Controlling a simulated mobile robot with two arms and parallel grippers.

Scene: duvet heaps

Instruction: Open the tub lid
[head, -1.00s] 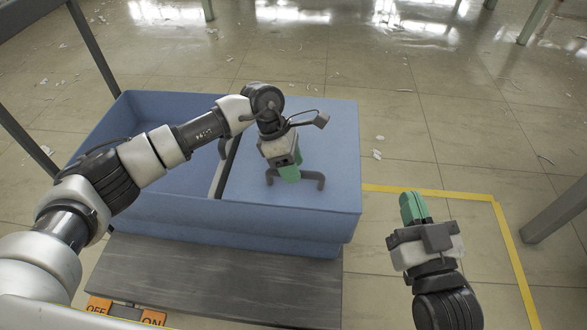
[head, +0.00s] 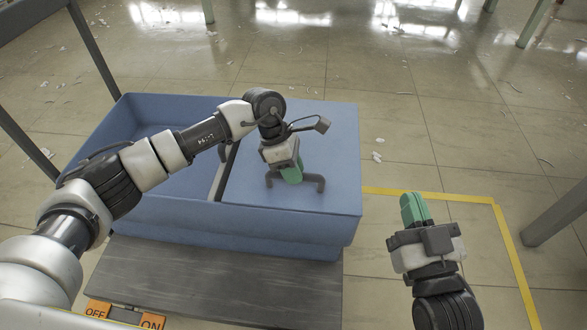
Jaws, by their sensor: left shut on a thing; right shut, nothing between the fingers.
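A flat blue lid (head: 335,165) covers the right part, with a dark grey bar handle (head: 317,182) on top. My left arm reaches over the tub, and my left gripper (head: 292,178) points down, shut on the lid handle; the gripper hides the handle's middle. My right gripper (head: 415,208) is shut and empty, to the right of the tub and apart from it.
A dark grey wooden board (head: 215,280) lies at the near side of the tub, with orange ON and OFF labels (head: 150,320) below it. A yellow floor line (head: 440,194) runs to the right. Grey posts stand at left and right.

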